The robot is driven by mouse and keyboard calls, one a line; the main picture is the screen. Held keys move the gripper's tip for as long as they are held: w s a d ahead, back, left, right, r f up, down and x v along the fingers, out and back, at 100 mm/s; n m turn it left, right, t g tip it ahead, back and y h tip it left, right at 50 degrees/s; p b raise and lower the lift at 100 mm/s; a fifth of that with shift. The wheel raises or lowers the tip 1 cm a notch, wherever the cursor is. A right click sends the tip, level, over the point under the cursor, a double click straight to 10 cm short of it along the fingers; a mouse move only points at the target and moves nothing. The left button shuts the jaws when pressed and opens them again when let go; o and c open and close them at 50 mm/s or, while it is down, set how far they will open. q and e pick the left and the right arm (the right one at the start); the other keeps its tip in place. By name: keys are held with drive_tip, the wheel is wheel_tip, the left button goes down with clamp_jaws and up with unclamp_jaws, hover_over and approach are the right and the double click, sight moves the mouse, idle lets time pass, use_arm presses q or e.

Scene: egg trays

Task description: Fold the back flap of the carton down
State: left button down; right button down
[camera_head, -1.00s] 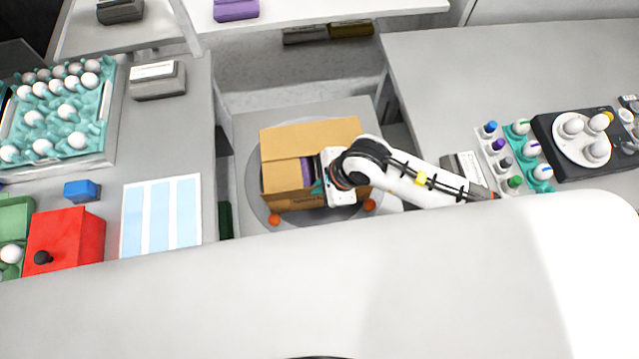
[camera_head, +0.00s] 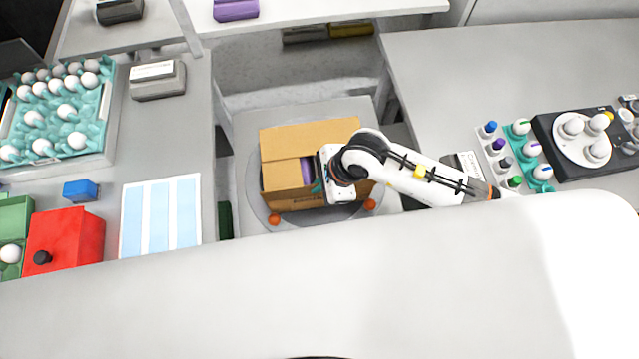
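The open cardboard carton (camera_head: 290,203) sits on a round grey turntable in the middle. Its back flap (camera_head: 310,135) is a tan panel along the far edge, standing out from the box and not over the opening. Something purple (camera_head: 306,165) shows inside the carton. My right gripper (camera_head: 320,184) is at the carton's right side, its white wrist over the right part of the box. Its fingers are mostly hidden by the wrist, so I cannot tell whether they are open or touch the carton. My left gripper is not in view.
Orange balls (camera_head: 274,219) lie on the turntable (camera_head: 254,185) near the carton's front corners. The left counter holds a teal egg tray (camera_head: 105,112), a red box (camera_head: 75,235) and a blue block (camera_head: 82,190). The right counter holds an egg tester (camera_head: 560,150). The area behind the carton is clear.

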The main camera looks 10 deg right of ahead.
drive_tip(key=shift+w+g+b, duration=0.3)
drive_tip(key=shift+w+g, duration=0.1)
drive_tip(key=shift+w, duration=0.15)
drive_tip(key=shift+w+f+m+g+b, duration=0.15)
drive_tip(key=shift+w+m+g+b, duration=0.15)
drive_tip(key=shift+w+g+b, duration=0.9)
drive_tip(key=shift+w+f+m+g+b, duration=0.1)
drive_tip(key=shift+w+m+g+b, duration=0.35)
drive_tip(key=shift+g+b, duration=1.3)
drive_tip(key=shift+w+t+b, duration=0.15)
drive_tip(key=shift+t+b, duration=0.1)
drive_tip(key=shift+b, duration=0.05)
drive_tip(key=c, duration=1.6)
unclamp_jaws()
drive_tip(key=shift+c, duration=0.2)
